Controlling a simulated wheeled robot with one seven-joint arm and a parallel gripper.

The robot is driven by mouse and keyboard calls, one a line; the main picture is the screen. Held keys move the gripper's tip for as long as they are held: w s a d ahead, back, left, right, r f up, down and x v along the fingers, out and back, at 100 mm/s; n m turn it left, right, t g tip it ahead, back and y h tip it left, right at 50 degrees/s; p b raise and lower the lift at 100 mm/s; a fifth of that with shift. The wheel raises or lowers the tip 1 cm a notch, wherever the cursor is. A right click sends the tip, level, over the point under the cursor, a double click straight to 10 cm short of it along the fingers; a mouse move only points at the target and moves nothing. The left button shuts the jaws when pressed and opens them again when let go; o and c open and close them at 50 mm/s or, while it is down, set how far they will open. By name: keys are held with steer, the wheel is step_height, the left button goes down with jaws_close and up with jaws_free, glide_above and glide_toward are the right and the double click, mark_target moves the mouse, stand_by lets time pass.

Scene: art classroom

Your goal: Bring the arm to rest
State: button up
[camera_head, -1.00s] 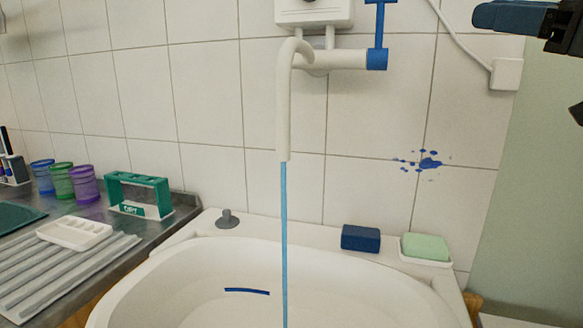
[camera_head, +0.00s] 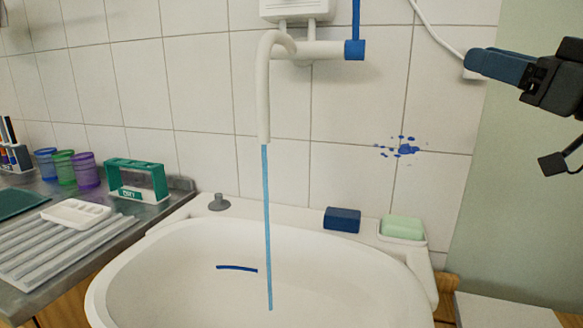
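My gripper (camera_head: 476,62) is at the upper right of the head view, in front of the tiled wall and well above and to the right of the sink. Its blue fingers point left, and its black body and part of my arm run off the right edge. The fingers overlap from this side, so I cannot tell whether they are open or shut. Nothing shows held at their tips.
A white tap (camera_head: 264,95) runs a blue stream into the white sink (camera_head: 340,262). A blue block (camera_head: 342,220) and green soap (camera_head: 403,227) sit on its rear rim.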

steer(key=s+a+f+m+t+h, duration=0.15)
steer(key=f+m+h, duration=0.25)
steer(key=f, duration=0.7)
steer(key=s+f+m+t+h, duration=0.1)
steer(key=s+f+m+h, duration=0.3)
steer(key=f, duration=0.7)
steer(key=s+a+f+m+g+h, duration=0.2)
steer(key=s+f+m+g+h, duration=0.15)
steer(key=s+f, duration=1)
steer(key=s+a+f+n+g, duration=0.1)
steer(key=s+f+n, duration=0.1)
steer(key=s, duration=1)
steer(key=s+f+n+g, duration=0.1)
steer(key=s+f+n, duration=0.15)
steer(key=s, duration=1.05)
step_height(320, 180, up, 13)
steer(key=p, duration=1.2)
steer(key=shift+w+f+m+p, duration=0.2)
steer(key=shift+w+m+p, duration=0.1)
steer(key=shift+m+p, duration=0.1)
steer(key=shift+a, duration=0.15)
